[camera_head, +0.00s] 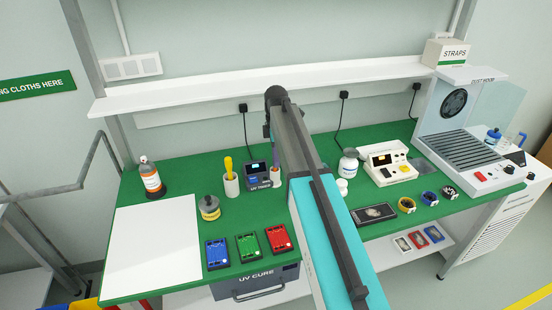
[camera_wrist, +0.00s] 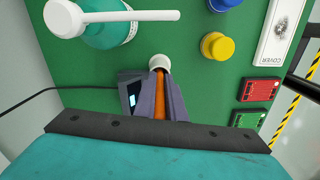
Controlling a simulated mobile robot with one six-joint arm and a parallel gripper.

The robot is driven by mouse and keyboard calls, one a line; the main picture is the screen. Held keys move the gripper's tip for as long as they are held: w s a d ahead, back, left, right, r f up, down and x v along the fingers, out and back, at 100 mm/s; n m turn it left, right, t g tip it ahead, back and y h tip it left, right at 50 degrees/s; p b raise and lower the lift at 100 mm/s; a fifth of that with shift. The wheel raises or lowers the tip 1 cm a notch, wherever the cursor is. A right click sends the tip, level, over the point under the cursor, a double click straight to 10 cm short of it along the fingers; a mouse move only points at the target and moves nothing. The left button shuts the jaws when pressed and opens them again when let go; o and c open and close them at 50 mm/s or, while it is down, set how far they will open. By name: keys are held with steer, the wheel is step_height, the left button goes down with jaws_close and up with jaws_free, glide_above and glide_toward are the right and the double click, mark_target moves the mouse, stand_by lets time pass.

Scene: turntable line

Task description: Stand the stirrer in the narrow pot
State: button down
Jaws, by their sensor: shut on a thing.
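The orange stirrer (camera_wrist: 160,95) is between the fingers of my gripper (camera_wrist: 160,82), which is shut on it. The stirrer points at the mouth of a narrow white pot (camera_wrist: 158,62). Its far end is at or inside the rim; I cannot tell how deep. In the head view the narrow pot (camera_head: 276,182) stands on the green bench, right beside the UV meter, partly behind my arm. My gripper (camera_head: 275,163) is just above it there, pointing down.
The UV meter (camera_head: 257,179) stands close on the pot's left. Another white pot (camera_head: 231,187) holds a yellow-handled tool. Blue (camera_head: 217,252), green (camera_head: 249,246) and red (camera_head: 278,238) boxes lie at the front. A white bottle (camera_head: 348,168) stands to the right.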

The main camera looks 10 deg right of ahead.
steer(key=c, duration=1.7)
jaws_free()
steer(key=shift+c, duration=0.2)
steer(key=shift+r, duration=0.1)
steer(key=shift+r+b, duration=1.7)
steer(key=shift+r, duration=5.1)
